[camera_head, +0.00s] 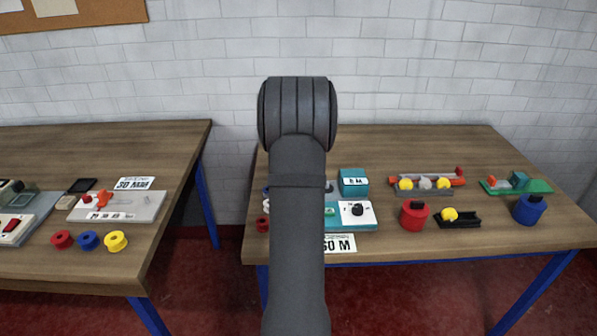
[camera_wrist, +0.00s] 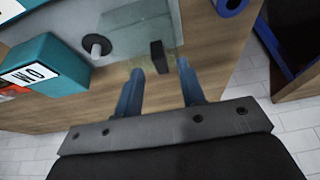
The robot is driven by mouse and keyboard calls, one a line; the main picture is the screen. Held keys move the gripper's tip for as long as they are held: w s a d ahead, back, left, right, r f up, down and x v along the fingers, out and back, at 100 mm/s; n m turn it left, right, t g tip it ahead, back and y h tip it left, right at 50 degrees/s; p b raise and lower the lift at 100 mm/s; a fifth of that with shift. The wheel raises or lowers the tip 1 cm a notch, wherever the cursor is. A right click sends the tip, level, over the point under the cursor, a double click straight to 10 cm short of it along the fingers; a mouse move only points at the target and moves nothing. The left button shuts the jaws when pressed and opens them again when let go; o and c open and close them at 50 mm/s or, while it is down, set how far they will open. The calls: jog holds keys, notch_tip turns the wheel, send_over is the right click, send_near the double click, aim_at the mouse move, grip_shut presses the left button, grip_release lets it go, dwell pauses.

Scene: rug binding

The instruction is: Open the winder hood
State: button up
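The winder shows in the head view as a teal box (camera_head: 354,180) with a white label, next to a low teal and white unit (camera_head: 362,214) with a black knob, partly hidden by my arm. In the wrist view the teal box (camera_wrist: 42,68) is at left. A clear pane, which looks like the hood (camera_wrist: 128,22), lies over a grey deck and a dark round spindle (camera_wrist: 97,45). A small black block like a handle (camera_wrist: 159,55) stands at the pane's edge. My gripper (camera_wrist: 160,75) is open, its two blue-grey fingers apart, with the block just beyond and between the tips.
A blue ring (camera_wrist: 230,4) lies near the table edge in the wrist view. A red canister (camera_head: 413,215), a black tray (camera_head: 458,219) and a blue canister (camera_head: 529,209) stand right of the winder. A gap separates the left table (camera_head: 80,270).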

jog(key=v, duration=1.5)
jog(key=shift+f, duration=0.15)
jog(key=x, duration=1.7)
jog(key=shift+w, duration=0.15)
jog(key=shift+d+f, duration=0.1)
jog(key=shift+d, duration=0.2)
jog(key=shift+a+r, duration=0.25)
jog(key=shift+a, duration=0.1)
jog(key=v, duration=1.6)
jog(key=shift+s+r, duration=0.3)
jog(key=shift+s, duration=0.05)
